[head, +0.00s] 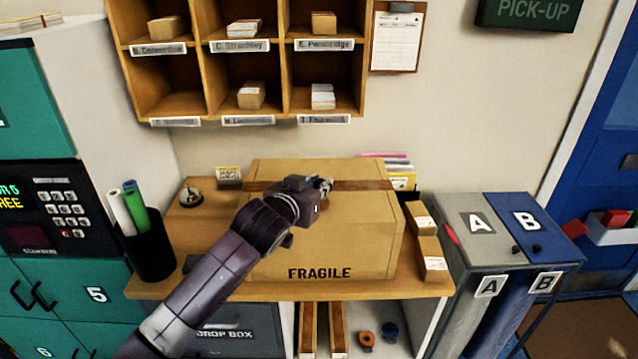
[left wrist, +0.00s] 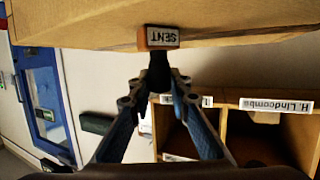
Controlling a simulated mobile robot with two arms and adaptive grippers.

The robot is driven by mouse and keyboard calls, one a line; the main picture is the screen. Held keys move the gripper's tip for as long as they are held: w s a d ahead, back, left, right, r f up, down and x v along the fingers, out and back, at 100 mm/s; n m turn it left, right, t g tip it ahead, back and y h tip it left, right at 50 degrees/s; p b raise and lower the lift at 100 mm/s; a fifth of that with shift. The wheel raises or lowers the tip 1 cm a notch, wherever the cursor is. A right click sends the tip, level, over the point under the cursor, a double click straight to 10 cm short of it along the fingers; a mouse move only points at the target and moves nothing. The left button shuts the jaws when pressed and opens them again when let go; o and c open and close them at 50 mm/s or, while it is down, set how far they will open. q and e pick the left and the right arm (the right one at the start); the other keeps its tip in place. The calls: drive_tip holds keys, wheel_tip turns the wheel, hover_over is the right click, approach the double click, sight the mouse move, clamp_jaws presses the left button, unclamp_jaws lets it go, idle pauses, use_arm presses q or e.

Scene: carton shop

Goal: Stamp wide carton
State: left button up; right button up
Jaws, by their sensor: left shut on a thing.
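The wide carton (head: 350,245), brown, with FRAGILE on its front and a darker tape strip across its top, sits on the wooden counter. My left gripper (head: 324,187) is over the carton's top. In the left wrist view, its fingers (left wrist: 157,80) are shut on the dark handle of a stamp with a brown block (left wrist: 160,37) labelled SENT. The block is right by the carton (left wrist: 80,22); I cannot tell whether they touch. A small reddish-brown patch shows near the gripper in the head view. My right gripper is not in view.
Small parcels (head: 428,243) stand to the carton's right. A bell (head: 190,196) and a black cup (head: 146,250) of rolls stand to its left. Pigeonhole shelves (head: 240,117) hang behind. Bins A and B (head: 500,250) stand at the right.

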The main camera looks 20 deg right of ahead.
use_arm(q)
drive_tip(key=shift+f, duration=0.2)
drive_tip(key=shift+r, duration=0.1)
wheel_tip(320, 180, up, 7)
drive_tip(key=p, duration=0.6)
idle(0.4)
idle(0.7)
